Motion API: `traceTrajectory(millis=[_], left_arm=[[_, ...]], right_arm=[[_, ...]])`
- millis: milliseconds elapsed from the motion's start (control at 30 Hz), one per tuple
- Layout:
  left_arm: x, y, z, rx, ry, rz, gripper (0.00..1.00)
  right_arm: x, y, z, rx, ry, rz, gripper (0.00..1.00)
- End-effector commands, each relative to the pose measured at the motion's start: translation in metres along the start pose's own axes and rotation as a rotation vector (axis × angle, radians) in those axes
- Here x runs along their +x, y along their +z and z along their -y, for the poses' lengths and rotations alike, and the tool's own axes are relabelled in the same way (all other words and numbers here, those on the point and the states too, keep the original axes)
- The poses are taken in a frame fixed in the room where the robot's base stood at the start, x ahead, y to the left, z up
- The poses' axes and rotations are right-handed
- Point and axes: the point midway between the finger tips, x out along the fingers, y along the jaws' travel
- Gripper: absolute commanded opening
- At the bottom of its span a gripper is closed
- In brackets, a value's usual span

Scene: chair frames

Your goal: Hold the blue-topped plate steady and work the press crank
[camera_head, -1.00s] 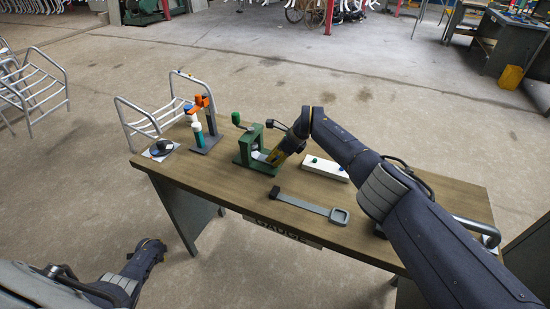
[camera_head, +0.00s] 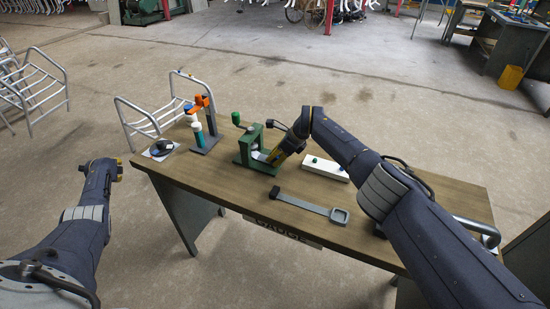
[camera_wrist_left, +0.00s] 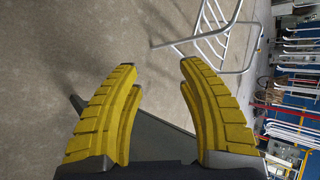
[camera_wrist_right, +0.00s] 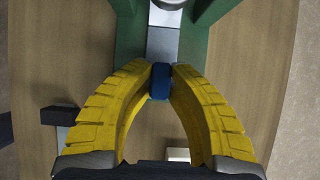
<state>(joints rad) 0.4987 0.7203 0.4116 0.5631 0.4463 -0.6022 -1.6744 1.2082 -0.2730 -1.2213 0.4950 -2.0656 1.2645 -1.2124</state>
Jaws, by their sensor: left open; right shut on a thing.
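The green press (camera_head: 246,150) stands on the bench, with a green-knobbed crank (camera_head: 236,118) at its left side. My right gripper (camera_head: 270,160) is at the press's right side. In the right wrist view its yellow fingers are shut on the blue top (camera_wrist_right: 160,82) of a plate. The grey metal of the plate (camera_wrist_right: 163,45) runs into the press between the green uprights. My left gripper (camera_head: 119,170) is open and empty, off the bench's left end and well away from the crank. Its spread fingers (camera_wrist_left: 160,75) show in the left wrist view.
On the bench (camera_head: 210,185) lie a grey gauge bar (camera_head: 312,207) in front and a white block (camera_head: 325,168) to the right. A stand with an orange clamp (camera_head: 204,135) and a black disc (camera_head: 160,148) are at the left. A metal chair frame (camera_head: 150,115) stands behind.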

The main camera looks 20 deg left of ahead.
Motion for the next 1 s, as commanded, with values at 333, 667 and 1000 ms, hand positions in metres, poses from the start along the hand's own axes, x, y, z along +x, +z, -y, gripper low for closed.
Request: traceTrajectory(millis=[333, 667, 1000], left_arm=[[-0.031, -0.042, 0.137, -0.32, -0.397, -0.048, 0.4], [-0.1, -0.056, 0.254, -0.663, -0.789, -0.131, 0.4], [-0.207, -0.043, 0.344, -1.048, -1.224, -0.264, 0.4]], right_arm=[[0.004, -0.006, -0.002, 0.006, 0.005, -0.008, 0.0], [0.004, -0.006, -0.001, 0.006, 0.004, -0.008, 0.0], [0.004, -0.006, -0.001, 0.006, 0.004, -0.008, 0.0]])
